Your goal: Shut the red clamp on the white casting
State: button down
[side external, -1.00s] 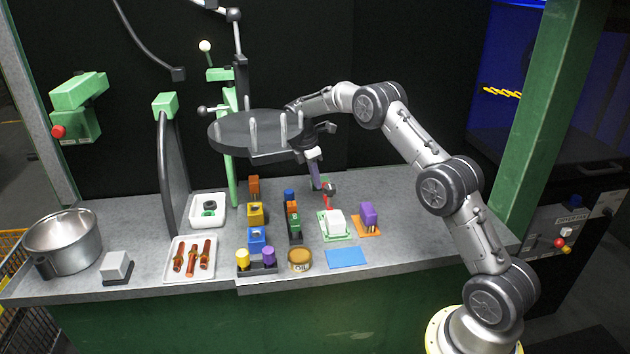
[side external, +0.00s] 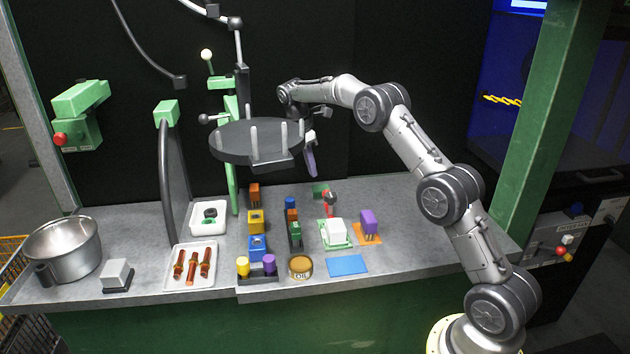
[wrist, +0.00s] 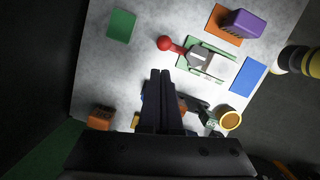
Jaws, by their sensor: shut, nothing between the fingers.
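The white casting (side external: 336,231) sits on a green base among the small parts at the right of the bench. The red clamp (side external: 328,208) stands at its back edge. In the wrist view the clamp's red ball handle (wrist: 165,43) points away from the casting (wrist: 200,58), and a dark part meets the block's near side. I cannot tell whether the clamp presses on it. My gripper (side external: 311,170) is above and behind the clamp, apart from it, pointing down. In the wrist view its fingertips (wrist: 160,73) are together and empty.
A dark round rack with upright pegs (side external: 255,140) hangs close to the left of my gripper. A purple block (side external: 369,221) on an orange mat is right of the casting. A blue mat (side external: 347,265) lies in front. A green patch (side external: 320,190) lies behind the clamp.

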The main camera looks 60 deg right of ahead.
jog(key=shift+v, duration=1.4)
